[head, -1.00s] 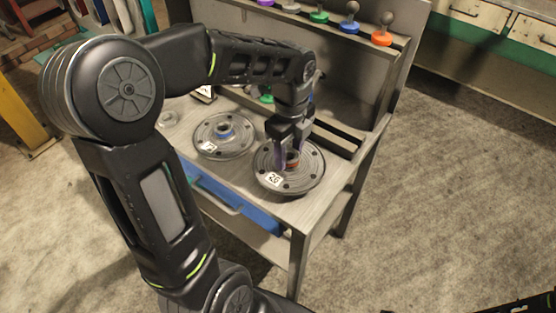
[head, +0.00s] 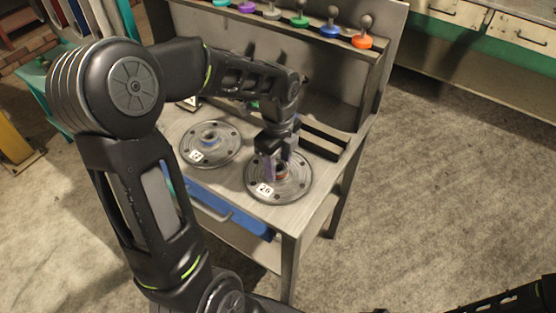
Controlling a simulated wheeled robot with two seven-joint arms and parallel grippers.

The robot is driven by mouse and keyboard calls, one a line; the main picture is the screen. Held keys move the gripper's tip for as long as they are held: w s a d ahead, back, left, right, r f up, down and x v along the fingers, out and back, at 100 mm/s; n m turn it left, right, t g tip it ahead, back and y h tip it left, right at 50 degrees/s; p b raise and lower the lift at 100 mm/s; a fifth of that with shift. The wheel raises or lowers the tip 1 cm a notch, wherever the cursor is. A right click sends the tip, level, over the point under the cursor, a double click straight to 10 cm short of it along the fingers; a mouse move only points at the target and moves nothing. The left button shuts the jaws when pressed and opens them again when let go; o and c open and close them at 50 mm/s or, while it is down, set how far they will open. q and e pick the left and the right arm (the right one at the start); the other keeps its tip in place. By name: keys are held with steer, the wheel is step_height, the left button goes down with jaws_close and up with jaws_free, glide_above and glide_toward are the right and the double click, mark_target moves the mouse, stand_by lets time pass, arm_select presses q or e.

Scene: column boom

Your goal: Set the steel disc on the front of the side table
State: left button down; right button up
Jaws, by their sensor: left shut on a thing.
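The fingers partly hide the hub. The disc looks flat and at or very close to the bench top; I cannot tell whether it touches. A second steel disc (head: 229,152) with a blue-ringed hub and its own tag lies to its left. My right gripper is not in view.
The bench (head: 303,211) has an upright back panel and a shelf with several coloured knobs (head: 331,29). A blue drawer (head: 232,214) is under the front edge. Green-edged cabinets (head: 480,42) stand at the back right. The floor to the right is clear.

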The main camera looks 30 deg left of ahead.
arm_select(q)
steer(key=c, duration=0.8)
jaws_free()
steer(key=shift+f, duration=0.1)
steer(key=shift+o, duration=0.2)
step_height(320, 180, up, 12)
steer(key=shift+r, duration=0.2)
steer(key=shift+f, duration=0.1)
